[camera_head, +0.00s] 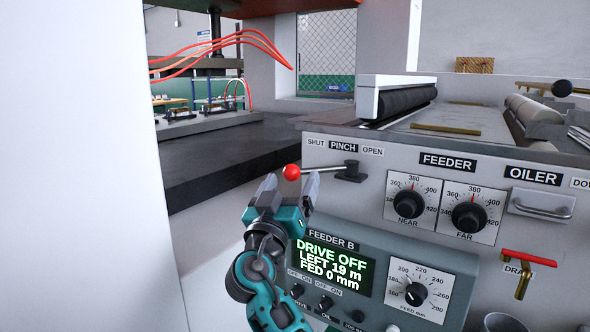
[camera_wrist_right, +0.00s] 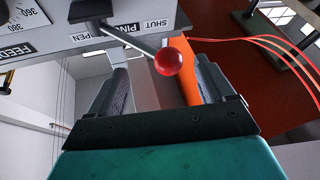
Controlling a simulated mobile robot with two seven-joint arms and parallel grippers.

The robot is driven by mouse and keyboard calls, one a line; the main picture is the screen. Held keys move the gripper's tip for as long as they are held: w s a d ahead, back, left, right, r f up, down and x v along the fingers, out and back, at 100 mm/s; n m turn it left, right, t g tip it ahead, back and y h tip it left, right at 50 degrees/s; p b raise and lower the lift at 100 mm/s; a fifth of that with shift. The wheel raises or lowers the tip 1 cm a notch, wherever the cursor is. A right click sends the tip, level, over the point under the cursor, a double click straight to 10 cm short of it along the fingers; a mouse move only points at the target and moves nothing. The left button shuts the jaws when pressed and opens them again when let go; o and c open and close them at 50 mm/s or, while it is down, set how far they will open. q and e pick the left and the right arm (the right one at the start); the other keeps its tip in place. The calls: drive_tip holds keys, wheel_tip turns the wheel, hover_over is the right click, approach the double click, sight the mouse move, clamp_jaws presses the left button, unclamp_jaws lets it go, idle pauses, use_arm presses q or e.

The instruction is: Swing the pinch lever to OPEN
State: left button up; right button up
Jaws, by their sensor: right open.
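The pinch lever is a metal rod with a red ball knob (camera_head: 291,172) on a dark pivot block (camera_head: 350,172), below the SHUT, PINCH and OPEN labels (camera_head: 343,146). Its knob points left, toward the SHUT side. My right gripper (camera_head: 291,186) is open, with its fingers on either side of the knob in the head view. In the right wrist view the red knob (camera_wrist_right: 168,61) shows between the two finger tips (camera_wrist_right: 165,75), and I see no finger clearly touching it. My left gripper is not in view.
Below is the FEEDER B panel (camera_head: 333,264), reading DRIVE OFF, with small knobs. NEAR (camera_head: 408,204) and FAR (camera_head: 468,217) dials sit to the right, with a red drain handle (camera_head: 528,258) beyond. A roller (camera_head: 397,97) lies above. A white wall (camera_head: 75,160) fills the left.

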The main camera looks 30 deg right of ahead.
sight(293, 178)
drive_tip(key=shift+x, duration=2.05)
drive_tip(key=shift+c, duration=0.3)
drive_tip(key=c, duration=1.4)
drive_tip(key=shift+a+f, duration=0.1)
